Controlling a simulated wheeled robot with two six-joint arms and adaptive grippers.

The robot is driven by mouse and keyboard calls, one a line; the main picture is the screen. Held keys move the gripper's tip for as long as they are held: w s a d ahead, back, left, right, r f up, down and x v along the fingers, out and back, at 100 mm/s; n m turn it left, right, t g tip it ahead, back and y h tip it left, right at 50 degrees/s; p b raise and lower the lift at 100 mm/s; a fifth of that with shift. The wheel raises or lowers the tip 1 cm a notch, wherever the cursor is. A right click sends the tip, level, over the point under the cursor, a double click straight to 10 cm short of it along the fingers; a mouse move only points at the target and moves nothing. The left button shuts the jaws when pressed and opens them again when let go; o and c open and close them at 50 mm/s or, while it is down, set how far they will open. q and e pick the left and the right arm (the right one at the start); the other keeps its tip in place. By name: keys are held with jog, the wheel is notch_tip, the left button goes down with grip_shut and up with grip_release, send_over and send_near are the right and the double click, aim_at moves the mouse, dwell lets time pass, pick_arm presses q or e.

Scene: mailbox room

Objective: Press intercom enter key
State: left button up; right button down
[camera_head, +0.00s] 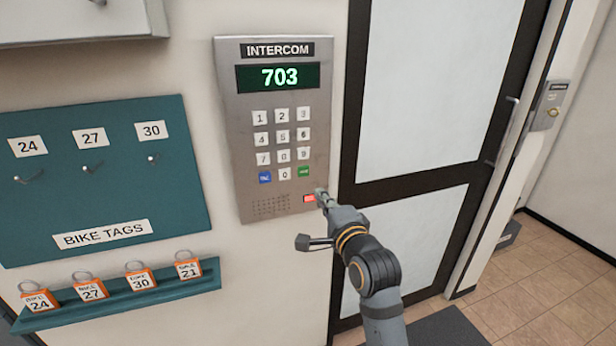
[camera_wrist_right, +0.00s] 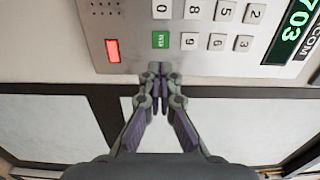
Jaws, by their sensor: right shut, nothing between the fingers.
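The intercom panel (camera_head: 240,130) is a grey metal box on the wall, with its display (camera_head: 279,77) reading 703 in green. It has white number keys, a blue key (camera_head: 265,177) at bottom left and a green key (camera_head: 304,171) at bottom right. In the right wrist view the green key (camera_wrist_right: 160,40) carries small, hard-to-read lettering. My right gripper (camera_head: 321,194) is shut and empty at the panel's lower right edge, below the green key. In the right wrist view its fingertips (camera_wrist_right: 159,69) are together just short of the green key; contact cannot be told. My left gripper is not in view.
A lit red rectangle (camera_head: 309,198) sits beside my right fingertips on the panel. A teal bike-tag board (camera_head: 100,190) and a shelf (camera_head: 205,283) with orange tags are at the left. A dark-framed glass door (camera_head: 430,90) is at the right.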

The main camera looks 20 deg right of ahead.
aim_at(304, 169)
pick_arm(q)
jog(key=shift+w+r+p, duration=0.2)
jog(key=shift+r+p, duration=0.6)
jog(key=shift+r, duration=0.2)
pick_arm(e)
jog(key=w, duration=1)
jog(key=shift+a, duration=0.2)
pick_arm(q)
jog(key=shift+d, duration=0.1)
pick_arm(e)
jog(key=shift+w+r+p, duration=0.3)
jog(key=shift+p, duration=0.3)
jog(key=shift+w, duration=0.15)
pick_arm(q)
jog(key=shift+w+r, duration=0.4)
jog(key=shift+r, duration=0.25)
pick_arm(e)
jog(key=shift+r, duration=0.15)
